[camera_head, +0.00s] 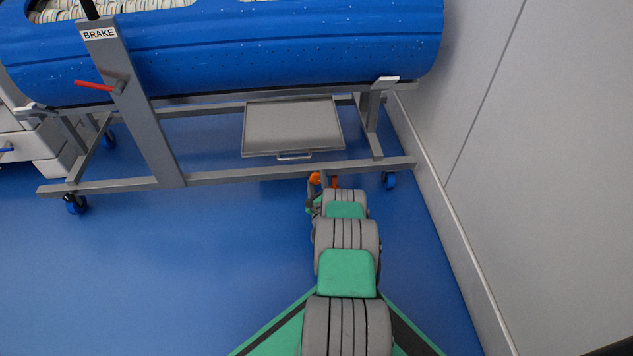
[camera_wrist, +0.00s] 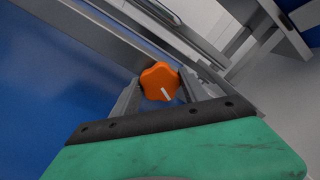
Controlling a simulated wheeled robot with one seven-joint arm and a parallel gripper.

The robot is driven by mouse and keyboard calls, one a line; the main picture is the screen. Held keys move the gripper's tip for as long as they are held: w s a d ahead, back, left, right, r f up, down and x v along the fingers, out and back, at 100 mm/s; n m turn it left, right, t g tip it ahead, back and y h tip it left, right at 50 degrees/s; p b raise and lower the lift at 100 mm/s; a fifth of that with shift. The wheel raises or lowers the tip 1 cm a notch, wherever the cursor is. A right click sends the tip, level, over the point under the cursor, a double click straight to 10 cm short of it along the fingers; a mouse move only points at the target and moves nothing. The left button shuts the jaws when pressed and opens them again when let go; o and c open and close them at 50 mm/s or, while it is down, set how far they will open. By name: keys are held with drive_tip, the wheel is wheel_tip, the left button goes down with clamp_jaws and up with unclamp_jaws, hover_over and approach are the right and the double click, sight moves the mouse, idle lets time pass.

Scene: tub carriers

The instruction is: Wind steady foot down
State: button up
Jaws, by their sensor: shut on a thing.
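An orange lobed knob (camera_wrist: 159,82) with a white mark sits between the fingers of my gripper (camera_wrist: 160,92) in the wrist view. My gripper is shut on it. In the head view the orange knob (camera_head: 315,178) shows small at the front lower rail of the carrier frame (camera_head: 235,174), towards its right end. My gripper (camera_head: 318,190) is there too, partly hidden by my own arm. The foot below the knob is hidden, so I cannot see whether it touches the floor.
The carrier holds a blue tub (camera_head: 290,40) and has a post labelled BRAKE with a red lever (camera_head: 94,86). A grey tray (camera_head: 292,125) hangs beneath. Castors (camera_head: 76,203) (camera_head: 389,180) stand on the blue floor. A pale wall (camera_head: 560,150) is close on the right; floor at left is clear.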

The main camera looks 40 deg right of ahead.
drive_tip(key=n, duration=0.5)
drive_tip(key=shift+w+a+n, duration=0.1)
drive_tip(key=shift+n, duration=0.2)
drive_tip(key=n, duration=0.5)
drive_tip(key=shift+n, duration=0.3)
